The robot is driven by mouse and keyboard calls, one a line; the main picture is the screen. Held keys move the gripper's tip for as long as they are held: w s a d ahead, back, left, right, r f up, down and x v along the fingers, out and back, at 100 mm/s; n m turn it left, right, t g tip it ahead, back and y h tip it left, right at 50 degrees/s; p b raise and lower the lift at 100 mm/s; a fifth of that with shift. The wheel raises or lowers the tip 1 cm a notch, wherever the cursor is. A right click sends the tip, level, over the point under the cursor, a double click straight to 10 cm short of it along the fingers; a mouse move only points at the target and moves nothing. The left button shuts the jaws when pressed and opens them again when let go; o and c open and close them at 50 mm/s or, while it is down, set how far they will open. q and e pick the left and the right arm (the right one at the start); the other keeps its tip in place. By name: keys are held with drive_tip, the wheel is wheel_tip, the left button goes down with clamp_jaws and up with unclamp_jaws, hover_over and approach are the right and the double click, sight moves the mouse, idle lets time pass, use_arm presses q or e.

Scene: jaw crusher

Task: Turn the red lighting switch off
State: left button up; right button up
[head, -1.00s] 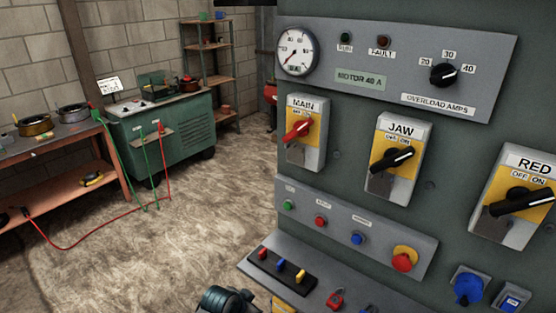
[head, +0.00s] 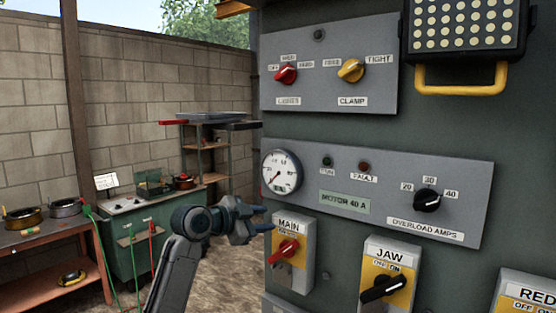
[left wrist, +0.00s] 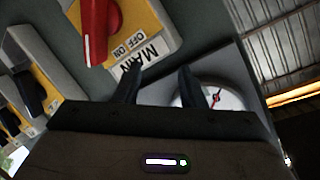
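The upper panel (head: 330,112) carries a red rotary knob (head: 286,74) on its left, with several small position labels above it and a name plate too small to read surely. Its pointer seems turned to the left. My left gripper (head: 262,219) is open and empty, just up and left of the red MAIN switch knob (head: 285,250) and below the gauge. In the left wrist view, the fingers (left wrist: 160,85) are apart, with the MAIN knob (left wrist: 97,25) beyond them. My right gripper is out of view.
A yellow CLAMP knob (head: 351,70) sits beside the red knob. A gauge (head: 281,172), the overload knob (head: 427,200) and the JAW switch (head: 383,289) are nearby. A lamp with a yellow handle (head: 460,78) juts out at the upper right.

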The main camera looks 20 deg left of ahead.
use_arm(q)
wheel_tip(320, 180, up, 20)
drive_tip(key=a+m+t+h, duration=0.2)
drive_tip(key=m+h, duration=0.1)
drive_tip(key=m, duration=0.1)
drive_tip(key=m+h, duration=0.2)
approach(280, 75)
drive_tip(key=p+x, duration=0.3)
drive_tip(key=x, duration=0.1)
drive_tip(key=p+x, duration=0.3)
drive_tip(key=x, duration=0.1)
drive_tip(key=shift+w+d+r, duration=0.15)
drive_tip(key=shift+d+r, duration=0.05)
drive_tip(key=shift+r, duration=0.05)
drive_tip(key=shift+w+d+p, duration=0.25)
drive_tip(key=shift+w+p, duration=0.2)
drive_tip(key=shift+f, duration=0.1)
clamp_jaws()
